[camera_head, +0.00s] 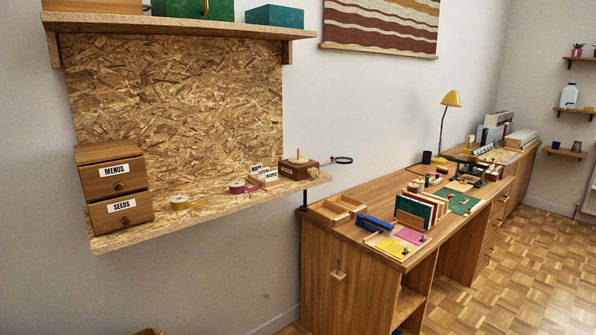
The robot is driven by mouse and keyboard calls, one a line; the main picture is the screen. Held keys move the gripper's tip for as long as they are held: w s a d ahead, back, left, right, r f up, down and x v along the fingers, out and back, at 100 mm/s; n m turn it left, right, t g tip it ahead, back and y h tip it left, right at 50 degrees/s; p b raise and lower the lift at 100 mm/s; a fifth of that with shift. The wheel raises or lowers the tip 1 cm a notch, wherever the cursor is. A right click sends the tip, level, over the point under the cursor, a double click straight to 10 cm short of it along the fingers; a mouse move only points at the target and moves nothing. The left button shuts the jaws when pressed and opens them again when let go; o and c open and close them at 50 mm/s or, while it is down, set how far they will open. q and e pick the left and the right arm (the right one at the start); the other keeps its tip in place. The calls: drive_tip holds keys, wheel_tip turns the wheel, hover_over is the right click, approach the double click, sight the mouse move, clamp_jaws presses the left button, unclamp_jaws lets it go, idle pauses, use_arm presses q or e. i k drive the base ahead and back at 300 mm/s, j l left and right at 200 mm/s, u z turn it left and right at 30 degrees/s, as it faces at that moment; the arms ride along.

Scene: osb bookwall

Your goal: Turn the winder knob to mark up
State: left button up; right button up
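A small dark wooden box with a pale upright peg on top, which looks like the winder (297,170), stands near the right end of the chipboard shelf (240,206). A small pale round part shows on its right front side and may be the knob. It is too small to tell which way any mark on it points. A black ring on a stem (343,160) sticks out to the right beside the box; I cannot tell whether it is joined to it. Neither of my grippers is in view.
An upper shelf (170,25) overhangs. A cluttered wooden desk (325,235) stands at right; parquet floor (510,275) is open.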

sight(313, 173)
drive_tip(key=i+l+u, duration=0.2)
drive_tip(key=i+l, duration=0.25)
drive_tip(key=l, duration=0.15)
drive_tip(key=i+l, duration=0.2)
drive_tip(key=l, duration=0.15)
drive_tip(key=i+l+u, duration=0.25)
drive_tip(key=l, duration=0.4)
drive_tip(key=i+l+u, duration=0.1)
drive_tip(key=i+l, duration=0.35)
drive_tip(key=l, duration=0.3)
drive_tip(key=u, duration=0.05)
